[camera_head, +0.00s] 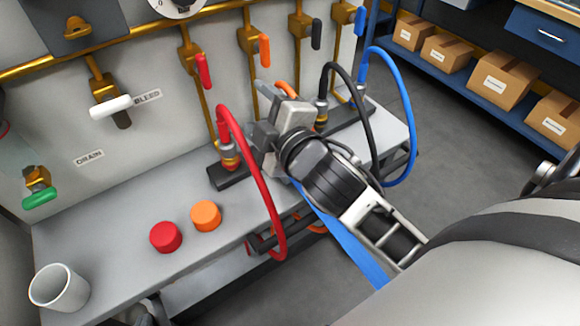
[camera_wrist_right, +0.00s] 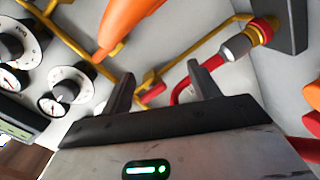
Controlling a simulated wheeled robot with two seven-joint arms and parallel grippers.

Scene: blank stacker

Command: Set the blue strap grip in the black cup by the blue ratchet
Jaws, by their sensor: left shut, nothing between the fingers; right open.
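I see no blue strap grip, black cup or blue ratchet that I can make out in either view. A pale grey cup (camera_head: 60,288) stands upright at the bench's near left corner. A flat blue band (camera_head: 345,245) runs down past the bench's front edge, partly behind my right arm; I cannot tell what it is. My right gripper (camera_head: 262,130) is over the bench's back part by the hose fittings. In the right wrist view its fingers (camera_wrist_right: 160,72) are apart with nothing held. My left gripper (camera_head: 148,312) shows only as a dark piece at the bottom edge, shut and empty.
A red cap (camera_head: 166,237) and an orange cap (camera_head: 205,216) sit on the grey bench (camera_head: 110,235). A red hose (camera_head: 262,180), a black hose (camera_head: 352,90) and a blue hose (camera_head: 408,110) arch near my right gripper. Boxes (camera_head: 497,82) fill a blue shelf at right.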

